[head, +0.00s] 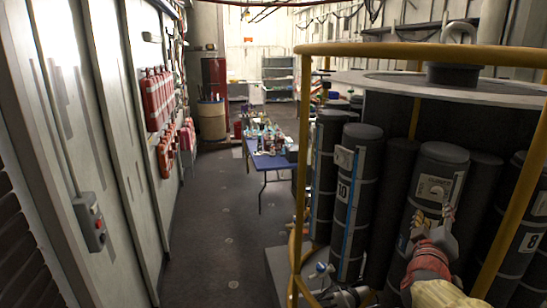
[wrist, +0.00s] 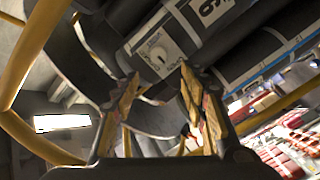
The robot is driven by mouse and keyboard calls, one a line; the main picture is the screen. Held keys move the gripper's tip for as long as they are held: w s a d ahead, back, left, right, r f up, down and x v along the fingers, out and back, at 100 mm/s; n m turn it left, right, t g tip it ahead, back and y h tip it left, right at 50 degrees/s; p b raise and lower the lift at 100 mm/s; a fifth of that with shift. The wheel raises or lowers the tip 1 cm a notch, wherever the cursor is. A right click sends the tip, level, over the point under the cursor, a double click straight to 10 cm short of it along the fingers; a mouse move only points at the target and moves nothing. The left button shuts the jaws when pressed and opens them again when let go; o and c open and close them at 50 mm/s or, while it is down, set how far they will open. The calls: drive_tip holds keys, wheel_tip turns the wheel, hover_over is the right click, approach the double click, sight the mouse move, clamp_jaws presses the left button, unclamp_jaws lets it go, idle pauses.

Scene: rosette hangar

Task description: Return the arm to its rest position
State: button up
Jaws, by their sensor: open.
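My gripper (head: 434,220) is at the lower right of the head view, in front of a dark upright cylinder (head: 440,158) with a pale plate (head: 434,188). In the wrist view my gripper (wrist: 160,72) has its two worn yellow fingers apart, with nothing held between them. I cannot tell whether the fingertips touch anything. My arm reaches in from the bottom right of the head view.
A yellow rail (head: 299,150) frames the several dark cylinders on the right. A blue table (head: 270,161) with small items stands mid-aisle. The floor (head: 222,240) between is clear.

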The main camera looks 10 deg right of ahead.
drive_tip(key=s+a+f+m+g+y+b, duration=0.1)
drive_tip(key=s+a+f+m+g+y, duration=0.15)
drive_tip(key=a+f+y, duration=0.8)
drive_tip(key=s+a+f+g+b, duration=0.2)
drive_tip(key=s+a+f+b, duration=0.7)
drive_tip(key=f, duration=0.3)
drive_tip(key=s+a+f+g+y+b, duration=0.1)
drive_tip(key=s+a+f+g+b, duration=0.2)
drive_tip(key=s+a+f+b, duration=0.6)
wheel_tip(320, 180, down, 3)
drive_tip(key=shift+s+a+f+g+b, duration=0.1)
drive_tip(key=shift+s+a+g+b, duration=0.2)
drive_tip(key=shift+s+b, duration=0.35)
drive_tip(key=shift+o, duration=0.8)
drive_tip(key=shift+d+n, duration=0.15)
drive_tip(key=shift+n, duration=0.1)
